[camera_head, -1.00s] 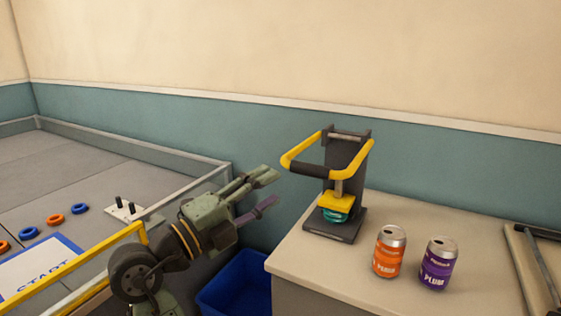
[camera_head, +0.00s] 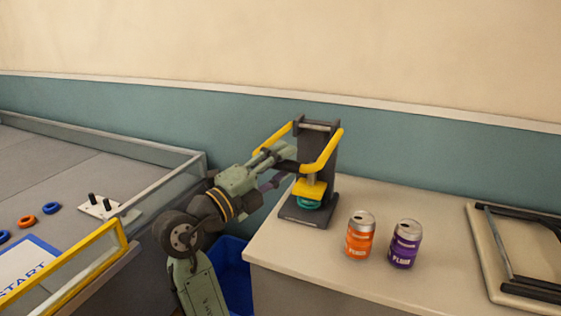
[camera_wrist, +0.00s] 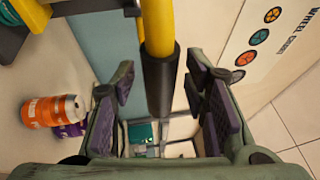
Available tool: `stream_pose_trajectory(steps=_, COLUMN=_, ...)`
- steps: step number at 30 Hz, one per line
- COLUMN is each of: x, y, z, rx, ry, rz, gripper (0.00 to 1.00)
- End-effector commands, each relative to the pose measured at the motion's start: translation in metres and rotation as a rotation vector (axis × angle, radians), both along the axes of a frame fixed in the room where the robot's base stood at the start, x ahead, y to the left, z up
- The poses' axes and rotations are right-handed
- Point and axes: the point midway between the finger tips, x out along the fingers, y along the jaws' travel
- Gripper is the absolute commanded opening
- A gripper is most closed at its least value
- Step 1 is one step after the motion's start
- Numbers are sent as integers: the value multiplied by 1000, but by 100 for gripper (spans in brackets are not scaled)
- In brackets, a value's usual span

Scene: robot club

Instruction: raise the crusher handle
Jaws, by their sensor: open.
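The can crusher (camera_head: 318,155) stands on the beige counter, a dark upright with a yellow U-shaped handle (camera_head: 325,153). The handle sticks out forward, with a black grip bar across its front. A yellow press block (camera_head: 309,188) sits on a teal crushed piece (camera_head: 309,204) at the base. My gripper (camera_head: 278,168) is at the left part of the grip bar. In the wrist view the black grip (camera_wrist: 159,85) lies between the open fingers of my gripper (camera_wrist: 160,115), with a gap on both sides.
An orange can (camera_head: 360,237) and a purple can (camera_head: 405,246) stand on the counter (camera_head: 300,255) right of the crusher. A black frame on a board (camera_head: 490,262) lies farther right. A blue bin (camera_head: 232,275) is below the counter's left edge. A walled game field (camera_head: 80,160) is at left.

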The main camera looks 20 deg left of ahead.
Motion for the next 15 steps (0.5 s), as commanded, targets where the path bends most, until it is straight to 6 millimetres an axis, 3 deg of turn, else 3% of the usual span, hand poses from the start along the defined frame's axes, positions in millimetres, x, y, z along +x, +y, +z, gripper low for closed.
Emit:
stream_pose_trajectory(steps=4, x=0, y=0, z=0, rx=0, ry=0, rz=0, gripper=41)
stream_pose_trajectory(steps=15, x=0, y=0, z=0, rx=0, ry=0, rz=0, gripper=17)
